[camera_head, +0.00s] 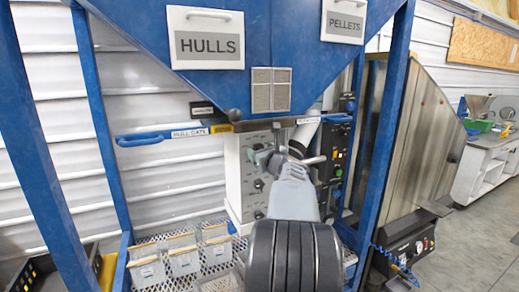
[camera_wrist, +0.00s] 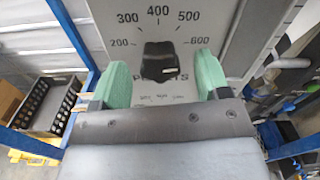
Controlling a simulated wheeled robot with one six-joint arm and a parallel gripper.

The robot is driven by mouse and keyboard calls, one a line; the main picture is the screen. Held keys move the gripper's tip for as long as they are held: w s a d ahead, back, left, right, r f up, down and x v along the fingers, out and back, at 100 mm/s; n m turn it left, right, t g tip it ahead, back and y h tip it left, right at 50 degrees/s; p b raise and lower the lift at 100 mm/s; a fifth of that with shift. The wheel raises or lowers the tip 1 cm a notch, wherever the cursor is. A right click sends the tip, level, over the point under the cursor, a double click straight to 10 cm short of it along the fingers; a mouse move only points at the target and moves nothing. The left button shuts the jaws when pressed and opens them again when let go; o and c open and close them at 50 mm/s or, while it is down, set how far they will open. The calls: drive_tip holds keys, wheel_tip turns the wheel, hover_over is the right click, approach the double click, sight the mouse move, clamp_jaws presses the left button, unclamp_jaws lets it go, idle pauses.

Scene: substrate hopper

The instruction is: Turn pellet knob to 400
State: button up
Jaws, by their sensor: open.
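The black pellet knob (camera_wrist: 159,60) sits on a grey dial panel (camera_wrist: 215,28) in the wrist view. Printed numbers 200 to 600 arc over it, with 400 (camera_wrist: 158,11) straight above. A small white mark shows on its lower right part; I cannot tell exactly which number it points to. A label below is partly hidden by the knob. My gripper (camera_wrist: 162,68) is open, its green fingers left and right of the knob with gaps on both sides. In the head view my gripper (camera_head: 280,157) is in front of the grey control box (camera_head: 247,178), covering part of it.
Blue frame posts (camera_head: 392,105) stand either side of the control box. A blue handle (camera_head: 140,139) juts out at left. Clear bins (camera_head: 184,260) sit on a mesh shelf below. A black panel with buttons (camera_head: 333,150) is right of the box. Open floor lies at far right.

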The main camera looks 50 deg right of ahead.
drive_tip(key=shift+x, duration=0.8)
drive_tip(key=shift+c, duration=0.3)
drive_tip(key=c, duration=0.9)
drive_tip(key=shift+o, duration=0.2)
drive_tip(key=shift+f, duration=0.1)
